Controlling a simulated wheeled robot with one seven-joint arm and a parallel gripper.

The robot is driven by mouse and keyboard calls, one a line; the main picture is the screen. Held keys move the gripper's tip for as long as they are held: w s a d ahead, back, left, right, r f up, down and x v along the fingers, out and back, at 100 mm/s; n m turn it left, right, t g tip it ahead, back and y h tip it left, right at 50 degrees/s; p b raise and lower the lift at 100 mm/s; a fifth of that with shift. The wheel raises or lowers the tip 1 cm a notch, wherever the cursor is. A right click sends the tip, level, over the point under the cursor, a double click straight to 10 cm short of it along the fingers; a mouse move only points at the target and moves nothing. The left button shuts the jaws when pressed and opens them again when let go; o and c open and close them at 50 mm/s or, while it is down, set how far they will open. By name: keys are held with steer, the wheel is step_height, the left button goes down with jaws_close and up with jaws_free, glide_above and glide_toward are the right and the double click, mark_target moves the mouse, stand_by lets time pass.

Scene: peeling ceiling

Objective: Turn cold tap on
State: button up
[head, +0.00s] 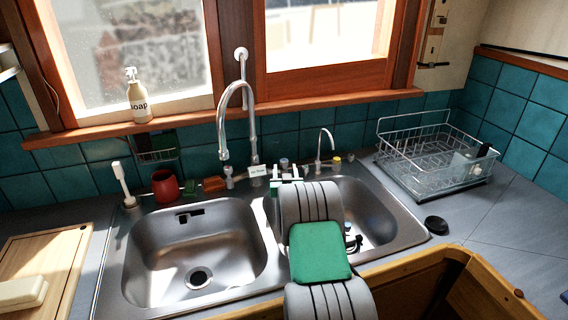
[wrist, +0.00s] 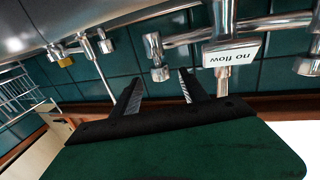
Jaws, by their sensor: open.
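The main faucet (head: 250,110) is a tall chrome gooseneck behind the double sink, with a white "no flow" label (head: 259,171) at its base. The label reads upside down in the wrist view (wrist: 235,48). A chrome tap handle (head: 229,176) stands left of the faucet. Another handle (wrist: 156,57) shows in the wrist view, just beyond my fingertips and roughly between them in the picture. A further handle (wrist: 309,62) is at that view's right edge. No hot or cold marking is readable. My gripper (head: 287,179) is open and empty; it also shows in the wrist view (wrist: 159,80).
A smaller chrome spout (head: 320,145) with a yellow part (head: 337,160) stands to the right. A wire dish rack (head: 430,155) is on the right counter. A red cup (head: 165,186) and brush (head: 123,185) stand left. The left sink basin (head: 195,245) is empty.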

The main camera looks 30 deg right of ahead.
mark_target(284, 165)
steer(key=p+x, duration=0.1)
steer(key=x, duration=0.4)
steer(key=shift+w, duration=0.1)
jaws_close()
stand_by(0.3)
